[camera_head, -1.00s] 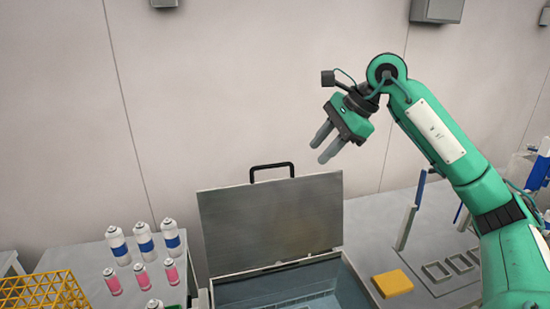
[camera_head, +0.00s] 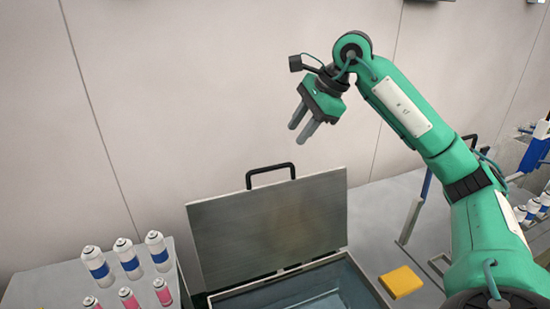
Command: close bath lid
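The bath lid (camera_head: 268,232) is a grey metal panel standing open and nearly upright at the back of the bath, with a black handle (camera_head: 270,171) on its top edge. The bath (camera_head: 318,293) below it shows a bluish interior, and its front is cut off by the picture's lower edge. My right gripper (camera_head: 302,129) is above and a little right of the handle, apart from it. Its two grey fingers point down and left, with a gap between them and nothing held. My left gripper is not in view.
White-and-blue cans (camera_head: 127,259) and pink cans (camera_head: 129,299) stand on a table at the left. A yellow block (camera_head: 401,282) lies on the surface right of the bath. A plain wall is behind. The air between gripper and lid is clear.

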